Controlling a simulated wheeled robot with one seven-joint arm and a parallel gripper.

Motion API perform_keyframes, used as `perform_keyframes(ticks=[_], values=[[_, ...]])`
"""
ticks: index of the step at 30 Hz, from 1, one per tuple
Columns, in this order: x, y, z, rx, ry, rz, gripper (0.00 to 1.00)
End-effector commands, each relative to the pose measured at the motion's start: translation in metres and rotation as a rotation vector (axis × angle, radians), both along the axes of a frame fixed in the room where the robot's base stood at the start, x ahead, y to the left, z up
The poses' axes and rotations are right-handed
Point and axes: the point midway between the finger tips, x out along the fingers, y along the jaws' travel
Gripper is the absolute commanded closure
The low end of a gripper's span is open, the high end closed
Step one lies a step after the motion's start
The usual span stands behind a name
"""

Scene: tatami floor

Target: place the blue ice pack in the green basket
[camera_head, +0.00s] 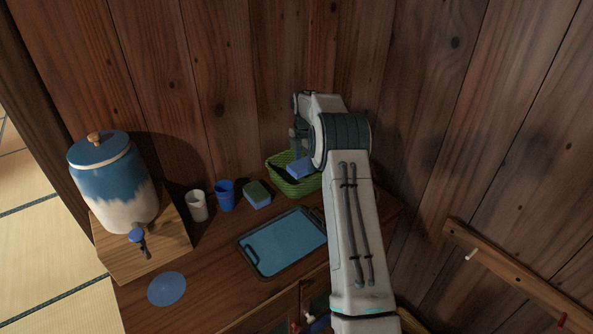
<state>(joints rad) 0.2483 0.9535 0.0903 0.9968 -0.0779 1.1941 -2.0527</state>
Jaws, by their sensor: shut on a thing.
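The blue ice pack (300,168) shows at the end of my arm, over the green basket (291,188). My gripper (300,150) is shut on the ice pack, though the wrist hides most of the fingers. The basket stands at the back of the wooden counter, against the wall, with its right side partly behind my arm. I cannot tell whether the ice pack touches the basket's inside or bottom.
A blue tray (285,244) lies in front of the basket. A green and blue sponge (257,195), a blue cup (225,195) and a white cup (197,206) stand to the left. A large blue and white dispenser (112,185) and a blue disc (167,289) are farther left.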

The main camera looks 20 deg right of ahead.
Motion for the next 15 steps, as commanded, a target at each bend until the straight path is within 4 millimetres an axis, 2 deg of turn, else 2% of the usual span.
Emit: perform_keyframes(ticks=[1,6,11,15], values=[[0.007,0.009,-0.005,0.0,0.001,0.003,0.73],[0.019,0.022,-0.017,-0.002,-0.001,0.0,0.73],[0.021,0.025,-0.024,-0.001,0.001,-0.001,0.73],[0.021,0.026,-0.043,-0.001,0.003,0.0,0.73]])
